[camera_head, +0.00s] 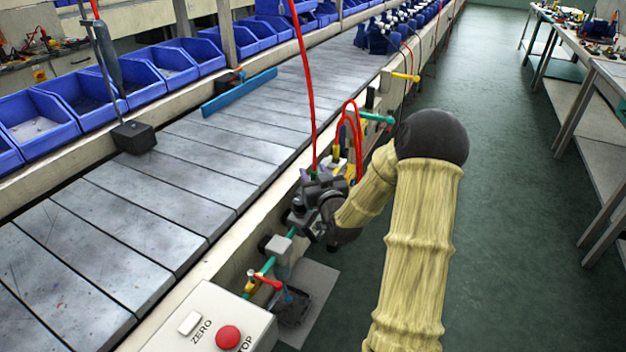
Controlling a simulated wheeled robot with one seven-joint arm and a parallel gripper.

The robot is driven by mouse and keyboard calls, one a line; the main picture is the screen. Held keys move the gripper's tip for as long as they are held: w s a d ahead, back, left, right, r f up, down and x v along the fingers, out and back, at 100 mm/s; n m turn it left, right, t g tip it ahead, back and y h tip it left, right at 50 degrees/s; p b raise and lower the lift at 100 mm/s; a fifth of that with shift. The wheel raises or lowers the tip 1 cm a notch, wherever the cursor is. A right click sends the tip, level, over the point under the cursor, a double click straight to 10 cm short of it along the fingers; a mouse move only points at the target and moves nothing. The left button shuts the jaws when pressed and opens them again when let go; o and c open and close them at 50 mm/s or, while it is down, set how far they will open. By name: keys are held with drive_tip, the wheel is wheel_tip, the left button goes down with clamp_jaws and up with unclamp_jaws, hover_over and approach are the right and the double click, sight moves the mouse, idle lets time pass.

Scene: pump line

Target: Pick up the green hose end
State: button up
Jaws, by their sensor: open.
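A green, peg-like end (376,118) sticks out to the right from the line's side rail, beyond my gripper. It may be the green hose end, but I cannot tell for sure. A second green, pipe-like part (267,266) is nearer, below a grey block on the rail. My gripper (306,203) is dark and sits at the rail's edge, between these two green parts. It is open, and I see nothing held in it. Its fingers are hard to make out against the dark fittings. My sleeved arm hides part of the rail and floor.
A red hose (304,85) hangs down beside my gripper, and red loops (352,115) rise behind it. A yellow peg-like end (404,77) sticks out farther back. A control box (212,325) with a red button stands in front. Green floor (505,190) is clear at right.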

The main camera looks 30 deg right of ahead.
sight(314, 171)
drive_tip(key=shift+s, duration=0.15)
drive_tip(key=shift+a, duration=0.1)
drive_tip(key=shift+c, duration=0.2)
drive_tip(key=shift+w, duration=0.2)
clamp_jaws()
drive_tip(key=shift+a, duration=0.1)
drive_tip(key=shift+s+r, duration=0.15)
drive_tip(key=shift+r, duration=0.2)
drive_tip(key=r+p, duration=0.1)
drive_tip(key=r, duration=0.3)
drive_tip(key=r+p, duration=0.1)
drive_tip(key=r, duration=0.3)
drive_tip(key=shift+d+r, duration=0.2)
drive_tip(key=shift+r, duration=0.1)
drive_tip(key=shift+a+r+p, duration=0.1)
drive_tip(key=shift+r+p, duration=0.2)
drive_tip(key=shift+r, duration=0.1)
drive_tip(key=shift+r+p, duration=0.85)
drive_tip(key=shift+r, duration=0.7)
